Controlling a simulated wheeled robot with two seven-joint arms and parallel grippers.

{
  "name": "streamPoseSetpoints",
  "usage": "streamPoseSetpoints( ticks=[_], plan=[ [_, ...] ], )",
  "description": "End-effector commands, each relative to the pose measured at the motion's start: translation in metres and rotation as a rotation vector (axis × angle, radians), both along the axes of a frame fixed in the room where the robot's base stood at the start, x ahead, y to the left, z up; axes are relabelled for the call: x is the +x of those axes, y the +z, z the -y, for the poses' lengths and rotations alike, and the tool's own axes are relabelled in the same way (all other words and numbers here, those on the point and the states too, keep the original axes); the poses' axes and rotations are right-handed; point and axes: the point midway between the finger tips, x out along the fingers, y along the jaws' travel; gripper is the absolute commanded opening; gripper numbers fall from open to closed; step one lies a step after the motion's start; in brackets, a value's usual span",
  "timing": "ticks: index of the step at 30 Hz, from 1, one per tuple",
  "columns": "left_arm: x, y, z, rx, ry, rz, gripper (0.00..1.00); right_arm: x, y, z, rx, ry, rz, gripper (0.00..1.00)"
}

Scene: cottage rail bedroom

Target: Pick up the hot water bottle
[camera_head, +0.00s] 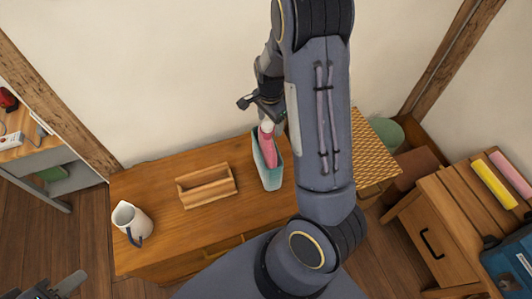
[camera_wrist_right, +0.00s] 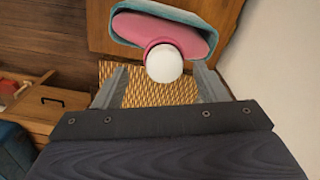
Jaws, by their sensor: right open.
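The hot water bottle (camera_head: 268,148) is pink with a white stopper. It stands in a teal holder (camera_head: 270,179) on the wooden dresser, its neck sticking out of the top. In the right wrist view the pink bottle (camera_wrist_right: 186,36) and its round white stopper (camera_wrist_right: 164,63) show at the top, with the holder's rim (camera_wrist_right: 150,8) around the body. My right gripper (camera_wrist_right: 160,82) is open, its fingers on either side of the stopper in that view. In the head view my right gripper (camera_head: 262,104) is by the bottle's top. My left gripper (camera_head: 50,286) is at the lower left corner, partly cut off, far from the bottle.
A wooden tray (camera_head: 207,186) and a white jug (camera_head: 131,222) stand on the dresser (camera_head: 170,225). A yellow patterned surface (camera_head: 372,150) lies to the right, partly behind my right arm. A wooden drawer cabinet (camera_head: 430,235) stands farther right. The wall (camera_head: 150,80) rises behind.

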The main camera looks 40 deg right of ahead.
Motion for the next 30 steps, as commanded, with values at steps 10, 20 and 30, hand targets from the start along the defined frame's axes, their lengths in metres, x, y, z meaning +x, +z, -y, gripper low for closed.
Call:
streamPoseSetpoints(
  ticks=[10, 20, 30],
  plan=[
    [0.0, 0.002, 0.0, 0.0, 0.0, 0.0, 0.36, 0.005, -0.044, -0.006, 0.001, 0.001, -0.002, 0.66],
    [0.0, 0.002, 0.0, 0.0, 0.0, 0.0, 0.36, 0.006, -0.045, -0.006, 0.001, 0.002, 0.001, 0.55],
    [0.0, 0.002, 0.0, 0.0, 0.0, 0.0, 0.36, 0.006, -0.044, -0.006, 0.001, 0.002, 0.0, 0.11]
  ],
)
